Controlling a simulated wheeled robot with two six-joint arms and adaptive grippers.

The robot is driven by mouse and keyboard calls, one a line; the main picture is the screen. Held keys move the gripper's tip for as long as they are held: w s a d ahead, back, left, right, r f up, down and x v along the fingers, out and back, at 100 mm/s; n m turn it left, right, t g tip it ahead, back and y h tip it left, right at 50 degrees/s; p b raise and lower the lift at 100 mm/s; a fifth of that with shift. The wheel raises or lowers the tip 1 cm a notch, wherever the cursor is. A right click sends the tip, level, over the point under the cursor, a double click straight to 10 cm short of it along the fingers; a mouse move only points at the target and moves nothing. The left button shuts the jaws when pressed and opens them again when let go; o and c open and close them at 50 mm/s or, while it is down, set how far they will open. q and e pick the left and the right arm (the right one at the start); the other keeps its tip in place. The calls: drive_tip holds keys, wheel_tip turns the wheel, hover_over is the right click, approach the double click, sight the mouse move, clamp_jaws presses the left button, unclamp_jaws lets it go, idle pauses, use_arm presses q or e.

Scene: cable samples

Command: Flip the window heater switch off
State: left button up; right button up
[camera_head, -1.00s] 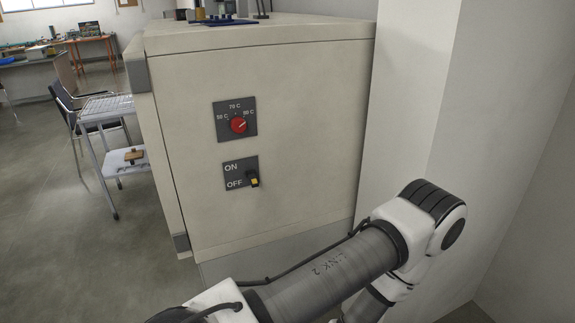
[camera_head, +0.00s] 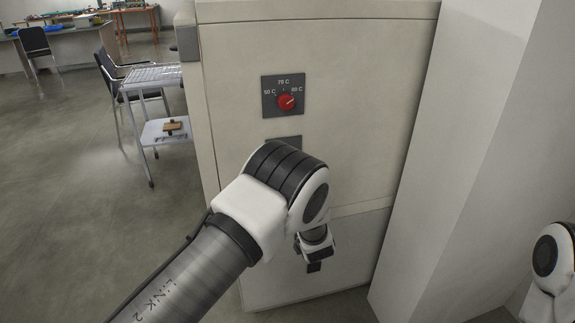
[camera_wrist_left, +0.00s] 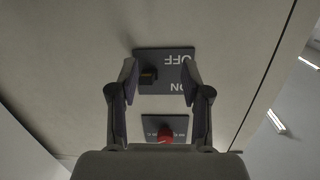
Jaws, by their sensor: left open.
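The window heater switch sits on a dark plate marked ON and OFF on the pale cabinet's front. In the head view only the plate's top edge (camera_head: 284,141) shows; my left arm hides the lever. In the left wrist view, which is upside down, the plate (camera_wrist_left: 178,83) and the dark switch lever (camera_wrist_left: 148,75) with a yellowish tip are visible. The lever is on the side near OFF; its exact tilt is hard to tell. My left gripper (camera_wrist_left: 160,82) is open, its fingers on either side of the lever in the picture, with no clear contact. My right gripper is out of view.
The pale cabinet (camera_head: 350,90) stands beside a white wall (camera_head: 470,160) on the right. A wire trolley (camera_head: 150,78) and chairs stand left. The floor at left is clear.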

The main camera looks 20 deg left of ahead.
use_arm(q)
wheel_tip(320, 180, up, 5)
drive_tip(key=w+d+n+y, duration=0.1)
drive_tip(key=w+d+n, duration=0.1)
drive_tip(key=shift+t, duration=0.3)
drive_tip(key=x, duration=0.6)
drive_tip(key=shift+w+a+p, duration=0.2)
drive_tip(key=shift+a+p, duration=0.05)
drive_tip(key=shift+p, duration=0.15)
drive_tip(key=shift+w+a, duration=0.15)
drive_tip(key=shift+w, duration=0.25)
clamp_jaws()
